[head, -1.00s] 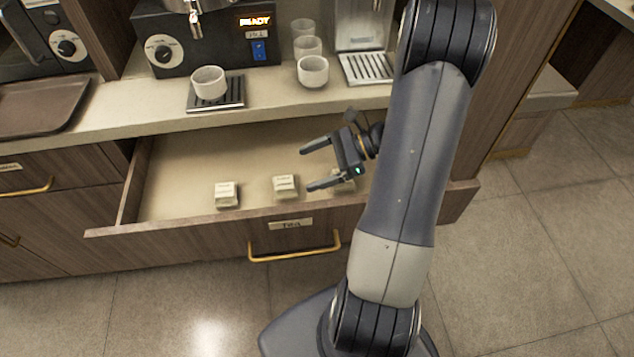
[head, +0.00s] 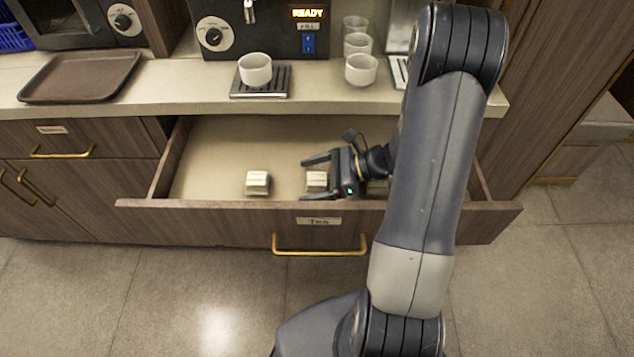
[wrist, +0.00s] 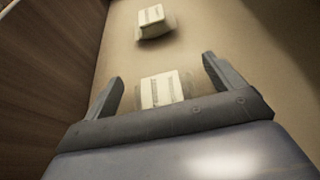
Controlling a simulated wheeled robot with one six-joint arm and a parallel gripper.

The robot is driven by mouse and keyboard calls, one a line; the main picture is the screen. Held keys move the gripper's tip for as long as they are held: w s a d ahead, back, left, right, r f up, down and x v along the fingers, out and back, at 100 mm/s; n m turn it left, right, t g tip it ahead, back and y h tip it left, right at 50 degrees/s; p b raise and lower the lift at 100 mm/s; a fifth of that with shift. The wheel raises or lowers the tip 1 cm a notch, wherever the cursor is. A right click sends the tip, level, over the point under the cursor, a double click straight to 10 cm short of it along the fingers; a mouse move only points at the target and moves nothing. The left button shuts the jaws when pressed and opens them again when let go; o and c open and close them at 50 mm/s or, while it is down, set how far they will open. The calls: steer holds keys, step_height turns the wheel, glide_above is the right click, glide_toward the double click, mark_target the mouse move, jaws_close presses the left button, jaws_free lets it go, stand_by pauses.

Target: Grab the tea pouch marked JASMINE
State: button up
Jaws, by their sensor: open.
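Small pale tea pouches stand in the open drawer. The left pouch (head: 257,183) is clear of my gripper and also shows farther off in the wrist view (wrist: 151,20). The middle pouch (head: 317,180) appears between the fingers of my gripper (head: 303,179). In the wrist view the near pouch (wrist: 160,90) lies between the two open fingers (wrist: 163,70), its lower part hidden by the gripper body. A third pouch (head: 377,187) is mostly hidden behind my gripper and arm. Labels are too small or blurred to read, so I cannot tell which is JASMINE.
The drawer front (head: 200,204) bears a "Tea" label and a gold handle (head: 320,250). Its wooden wall rises along the left of the wrist view. Above it the counter (head: 190,100) holds a brown tray (head: 80,77), a coffee machine and several cups. The drawer's left part is free.

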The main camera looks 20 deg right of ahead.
steer(key=shift+c, duration=0.2)
steer(key=c, duration=1)
